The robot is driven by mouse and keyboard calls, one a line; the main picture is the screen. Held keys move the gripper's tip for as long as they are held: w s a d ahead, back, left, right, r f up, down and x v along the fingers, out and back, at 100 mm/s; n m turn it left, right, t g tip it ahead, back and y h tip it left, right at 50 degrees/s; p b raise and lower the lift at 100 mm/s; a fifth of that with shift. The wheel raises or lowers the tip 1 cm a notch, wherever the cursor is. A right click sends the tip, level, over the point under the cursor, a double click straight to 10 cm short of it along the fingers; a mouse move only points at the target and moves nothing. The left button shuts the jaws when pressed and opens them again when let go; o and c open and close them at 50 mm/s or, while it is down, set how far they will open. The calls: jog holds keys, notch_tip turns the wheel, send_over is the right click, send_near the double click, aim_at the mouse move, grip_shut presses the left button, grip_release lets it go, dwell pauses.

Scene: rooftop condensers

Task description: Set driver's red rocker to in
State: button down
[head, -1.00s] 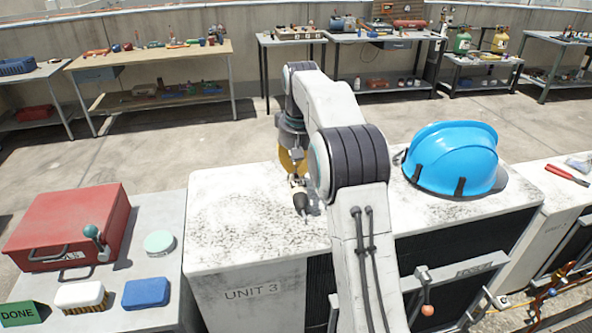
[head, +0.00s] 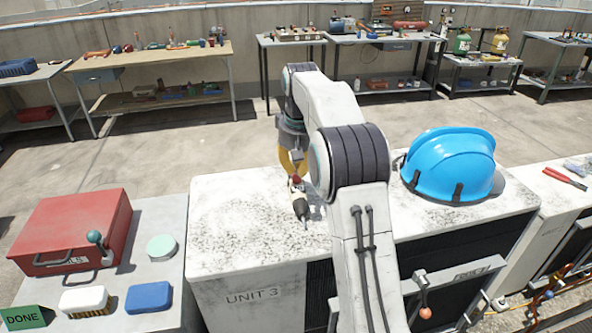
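The driver (head: 300,206) is a small tool with a dark nose and a pale body, on the worn white top of the unit marked UNIT 3. A small red spot at its upper end, which seems to be the red rocker (head: 296,180), shows just below my gripper's tips. Which way the rocker is set is too small to tell. My gripper (head: 294,172), with yellow fingers, points down over the driver's upper end. The fingers overlap the driver in this view, so I cannot tell whether they touch it or are closed. My arm hides the area to the right.
A blue hard hat (head: 450,165) sits on the unit's right side. On the left table are a red case (head: 72,230), a teal-topped lever (head: 97,240), a round mint pad (head: 161,247), a brush (head: 84,300), a blue block (head: 148,297) and a green DONE sign (head: 24,317).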

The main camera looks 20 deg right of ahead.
aim_at(297, 181)
jog(key=shift+r+p, duration=2.35)
jog(key=shift+r, duration=0.15)
jog(key=shift+s, duration=0.1)
jog(key=shift+s+a+r, duration=0.15)
jog(key=shift+a+r, duration=0.05)
jog(key=shift+r, duration=0.05)
jog(key=s+a+r+n+t, duration=0.1)
jog(key=s+a+r, duration=0.25)
jog(key=s, duration=0.45)
jog(key=s+a+r, duration=0.2)
jog(key=s+a, duration=0.2)
jog(key=s, duration=0.5)
jog(key=s+a+f, duration=0.1)
jog(key=s+f, duration=0.2)
jog(key=s, duration=0.4)
jog(key=s+a+f+n+t, duration=0.1)
jog(key=s+a+f, duration=0.1)
jog(key=s, duration=0.6)
jog(key=shift+s+a+f+t, duration=0.3)
jog(key=shift+f, duration=0.5)
